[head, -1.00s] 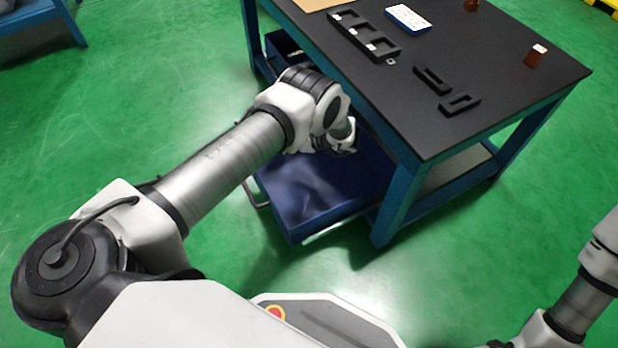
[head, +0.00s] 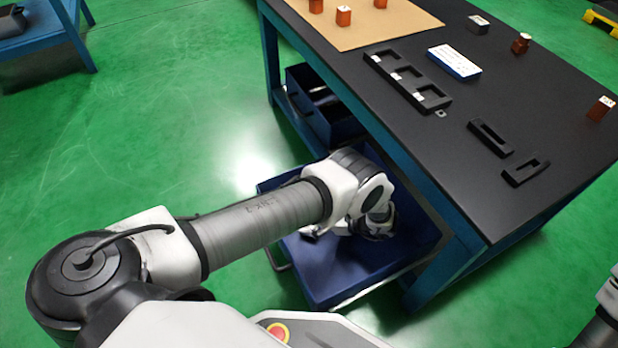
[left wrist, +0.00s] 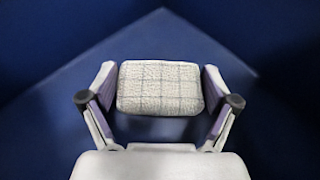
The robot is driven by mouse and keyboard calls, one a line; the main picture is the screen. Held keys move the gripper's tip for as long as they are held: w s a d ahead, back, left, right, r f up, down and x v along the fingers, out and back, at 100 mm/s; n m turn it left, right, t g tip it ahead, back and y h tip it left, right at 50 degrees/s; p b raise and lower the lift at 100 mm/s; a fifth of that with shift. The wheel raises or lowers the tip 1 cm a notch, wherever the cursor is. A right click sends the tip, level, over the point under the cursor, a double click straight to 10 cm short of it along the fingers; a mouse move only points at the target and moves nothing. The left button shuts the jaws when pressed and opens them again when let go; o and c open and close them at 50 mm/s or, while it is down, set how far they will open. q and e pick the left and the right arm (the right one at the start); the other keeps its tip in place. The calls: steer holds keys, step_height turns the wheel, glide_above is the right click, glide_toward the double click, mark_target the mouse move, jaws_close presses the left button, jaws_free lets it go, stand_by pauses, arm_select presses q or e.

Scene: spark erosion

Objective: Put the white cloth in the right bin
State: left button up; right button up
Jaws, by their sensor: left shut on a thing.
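The white cloth (left wrist: 160,88) is a small pale padded block with a faint grid of lines. In the left wrist view it sits between the two fingers of my left gripper (left wrist: 160,92), which is shut on it. Dark blue walls and floor surround it there. In the head view my left arm reaches over the nearer, right blue bin (head: 330,286), with its wrist over the open bin. The arm hides the fingers and cloth in that view. I cannot tell whether the cloth touches the bin floor. My right gripper is out of view.
A second blue bin (head: 342,126) stands farther back under the black-topped table (head: 440,150). The table edge and blue leg are close right of my left wrist. Green floor is clear at left.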

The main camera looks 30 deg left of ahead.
arm_select(q)
steer(key=shift+f, duration=0.25)
steer(key=o, duration=0.8)
steer(key=shift+r, duration=0.2)
steer(key=shift+d+r, duration=0.2)
steer(key=p+v, duration=0.1)
steer(key=v, duration=0.6)
